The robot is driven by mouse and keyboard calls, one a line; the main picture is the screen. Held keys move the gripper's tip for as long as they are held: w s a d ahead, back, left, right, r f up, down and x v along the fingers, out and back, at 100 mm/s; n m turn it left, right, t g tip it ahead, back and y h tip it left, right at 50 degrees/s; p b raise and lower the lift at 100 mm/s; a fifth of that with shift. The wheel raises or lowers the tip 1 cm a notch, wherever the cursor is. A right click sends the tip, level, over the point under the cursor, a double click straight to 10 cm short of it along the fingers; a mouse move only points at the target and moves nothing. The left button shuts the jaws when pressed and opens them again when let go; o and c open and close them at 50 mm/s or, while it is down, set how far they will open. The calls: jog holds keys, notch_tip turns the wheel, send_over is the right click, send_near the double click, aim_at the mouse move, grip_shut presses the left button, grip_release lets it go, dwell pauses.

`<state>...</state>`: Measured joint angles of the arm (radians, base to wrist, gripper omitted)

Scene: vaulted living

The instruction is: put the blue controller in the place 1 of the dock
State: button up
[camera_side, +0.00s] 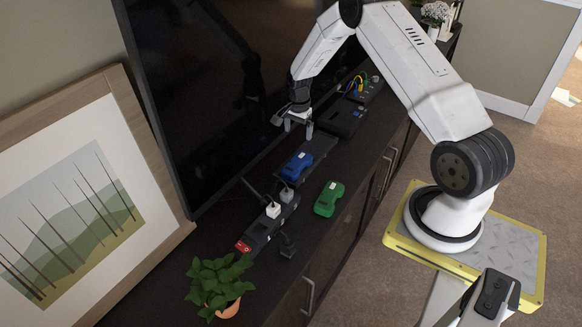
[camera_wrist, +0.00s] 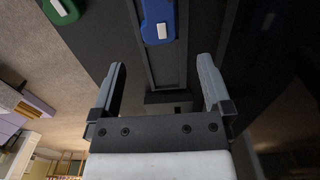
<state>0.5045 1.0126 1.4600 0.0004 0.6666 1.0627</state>
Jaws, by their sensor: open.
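The blue controller (camera_side: 297,165) has a pale label and lies on the near end of a flat dark grey dock (camera_side: 320,149). It also shows at the top edge of the wrist view (camera_wrist: 157,22), partly cut off. The dock's empty stretch (camera_wrist: 166,70) shows between my fingers there. I cannot read any place numbers. My gripper (camera_side: 298,127) is open and empty above the dock's far part, apart from the blue controller; its two fingers also show spread in the wrist view (camera_wrist: 161,62).
A green controller (camera_side: 328,198) lies on the dark cabinet top beside the dock. A power strip (camera_side: 267,225) with plugs and a potted plant (camera_side: 220,284) stand nearer. A black device with cables (camera_side: 362,88) lies beyond. The large dark screen (camera_side: 205,80) rises close behind.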

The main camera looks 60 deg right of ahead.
jog(key=s+a+r+n, duration=0.1)
jog(key=a+r+n, duration=0.4)
jog(key=a+r, duration=0.25)
jog(key=s+a+r+n+t, duration=0.1)
jog(key=s+a+r+n, duration=0.3)
jog(key=s+a+n, duration=0.2)
jog(key=s+a+r+n+t, duration=0.1)
jog(key=s+a+r+n, duration=0.3)
jog(key=s+a+n, duration=0.3)
jog(key=s+a, duration=0.3)
jog(key=a, duration=0.1)
jog(key=shift+s+a+r+t, duration=0.15)
jog(key=shift+s+a+t, duration=0.05)
jog(key=shift+a+t, duration=0.1)
